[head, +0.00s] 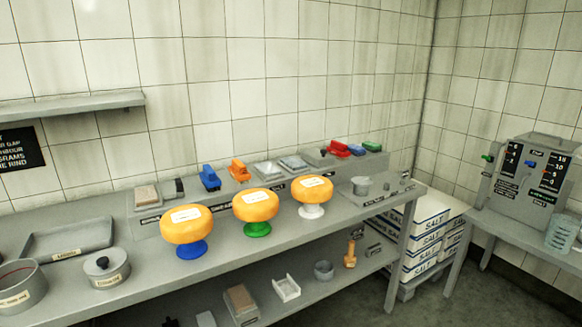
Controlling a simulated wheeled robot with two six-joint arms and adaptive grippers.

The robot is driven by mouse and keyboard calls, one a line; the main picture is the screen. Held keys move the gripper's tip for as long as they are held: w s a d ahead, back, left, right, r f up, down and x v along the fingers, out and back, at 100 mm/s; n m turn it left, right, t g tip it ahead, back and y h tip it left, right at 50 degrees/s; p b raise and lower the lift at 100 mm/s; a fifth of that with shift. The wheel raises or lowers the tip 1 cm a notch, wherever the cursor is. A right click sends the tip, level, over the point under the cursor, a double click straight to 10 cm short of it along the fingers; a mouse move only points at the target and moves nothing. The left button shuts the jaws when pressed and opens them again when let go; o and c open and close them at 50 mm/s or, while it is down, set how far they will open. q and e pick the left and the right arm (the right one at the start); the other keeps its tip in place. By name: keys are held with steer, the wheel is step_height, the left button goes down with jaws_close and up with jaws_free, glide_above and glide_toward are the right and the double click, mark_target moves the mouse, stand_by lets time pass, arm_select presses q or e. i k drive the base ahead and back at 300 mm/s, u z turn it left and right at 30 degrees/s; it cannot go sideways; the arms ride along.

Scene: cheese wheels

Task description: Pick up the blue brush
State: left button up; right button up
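A blue brush-like object (209,178) stands on the raised back ledge of the grey bench (300,240), behind the left cheese wheel. A second, smaller blue object (356,151) lies further right on the ledge, between a red and a green one. I cannot tell for certain which of them is the blue brush. Neither of my grippers is in view.
Three orange cheese wheels stand on blue (192,249), green (257,229) and white (311,211) pedestals before the ledge. An orange object (239,171) is beside the left blue one. Salt boxes (425,240) stand right.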

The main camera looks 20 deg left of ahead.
mark_target(210, 179)
steer(key=k, duration=0.4)
steer(key=z, duration=0.75)
steer(key=i, duration=1.45)
steer(key=u, duration=1)
steer(key=i, duration=0.7)
steer(key=u, duration=0.7)
